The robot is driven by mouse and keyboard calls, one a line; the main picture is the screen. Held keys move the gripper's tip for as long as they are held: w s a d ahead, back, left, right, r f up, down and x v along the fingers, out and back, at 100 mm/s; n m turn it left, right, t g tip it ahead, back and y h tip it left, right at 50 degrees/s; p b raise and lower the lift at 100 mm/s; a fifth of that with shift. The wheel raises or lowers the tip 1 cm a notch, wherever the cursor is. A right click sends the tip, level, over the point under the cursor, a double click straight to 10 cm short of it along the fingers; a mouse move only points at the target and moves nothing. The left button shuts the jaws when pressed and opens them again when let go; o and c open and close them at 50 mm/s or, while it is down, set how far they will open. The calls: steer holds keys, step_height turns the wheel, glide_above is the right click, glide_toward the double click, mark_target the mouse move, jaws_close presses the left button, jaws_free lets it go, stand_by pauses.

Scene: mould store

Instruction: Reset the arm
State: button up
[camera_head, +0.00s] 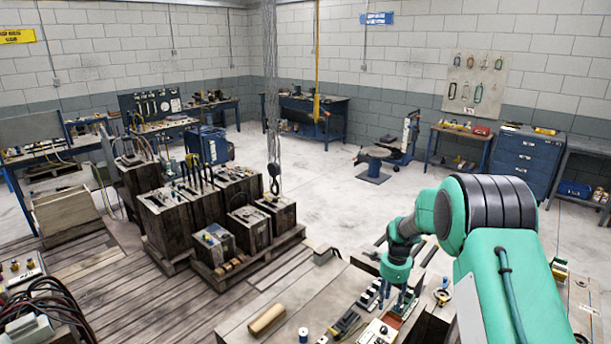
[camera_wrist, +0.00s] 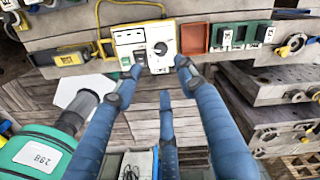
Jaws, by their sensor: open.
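My arm (camera_head: 490,220), green with black bands, reaches in from the right in the head view and bends down over the near workbench. My gripper (camera_head: 396,297) hangs low over the items on that bench. In the wrist view the blue fingers of my gripper (camera_wrist: 155,72) are spread apart with nothing between them. A white control box (camera_wrist: 146,46) with a black knob and yellow edges lies just beyond the fingertips. Whether the fingers touch it cannot be told.
The near workbench (camera_head: 240,318) holds a wooden cylinder (camera_head: 267,319) and small devices. In the wrist view a red tray (camera_wrist: 195,38) and green-framed switches (camera_wrist: 240,36) sit right of the control box. Wooden blocks stand on a pallet (camera_head: 245,266). A hook (camera_head: 274,178) hangs above.

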steer(key=s+a+r+n+t, duration=0.1)
steer(key=s+a+r+n, duration=0.3)
steer(key=r, duration=0.5)
steer(key=s+a+r+n+t, duration=0.1)
steer(key=s+r+n, duration=0.1)
steer(key=s+r, duration=0.6)
steer(key=s+a+r+n+t, duration=0.1)
steer(key=s+a+r+n, duration=0.25)
steer(key=r, duration=0.75)
steer(key=s+a+r+n+t, duration=0.1)
steer(key=s+r+n, duration=0.1)
steer(key=s, duration=0.7)
steer(key=s+a+r+n+t, duration=0.1)
steer(key=s+n, duration=0.4)
steer(key=s, duration=0.5)
steer(key=s+a+r+n, duration=0.3)
steer(key=s, duration=0.7)
steer(key=shift+r+t+b, duration=0.35)
steer(key=shift+t+b, duration=0.05)
steer(key=shift+w, duration=0.15)
